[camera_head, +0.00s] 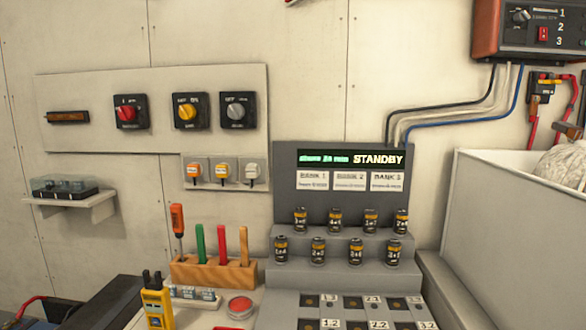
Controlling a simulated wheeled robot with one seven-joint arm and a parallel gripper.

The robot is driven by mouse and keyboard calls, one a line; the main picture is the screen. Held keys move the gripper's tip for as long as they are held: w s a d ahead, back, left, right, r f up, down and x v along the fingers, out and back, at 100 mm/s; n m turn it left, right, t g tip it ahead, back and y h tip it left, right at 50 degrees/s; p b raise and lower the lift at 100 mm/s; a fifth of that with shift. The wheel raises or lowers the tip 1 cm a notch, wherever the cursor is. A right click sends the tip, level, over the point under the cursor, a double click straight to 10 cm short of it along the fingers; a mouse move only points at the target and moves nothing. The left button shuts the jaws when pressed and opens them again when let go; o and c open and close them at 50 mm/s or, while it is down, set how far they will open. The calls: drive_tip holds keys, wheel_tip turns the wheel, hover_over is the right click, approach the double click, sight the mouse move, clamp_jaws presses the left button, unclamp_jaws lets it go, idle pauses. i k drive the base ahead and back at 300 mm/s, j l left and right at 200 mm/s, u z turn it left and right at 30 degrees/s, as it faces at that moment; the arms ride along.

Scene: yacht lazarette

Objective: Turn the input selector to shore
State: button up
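A pale wall panel (55,90) carries three square black rotary switches in a row: one with a red knob (126,113), one with a yellow knob (187,112) and one with a grey knob (236,111). A red and dark box (486,36) at the upper right has a small dial (520,16) and a red rocker switch (543,34) beside the numbers 1, 2 and 3. The labels are too small to tell which is the input selector or where it points. My gripper is not in view.
A grey stepped console (340,241) holds several small cylinders and a display (350,158) reading STANDBY. A wooden tool rack (210,272), red button (239,305) and yellow meter (158,308) stand left of it. A white bin (495,220) is at the right.

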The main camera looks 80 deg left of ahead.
sight(236, 111)
drive_tip(key=u, duration=2.85)
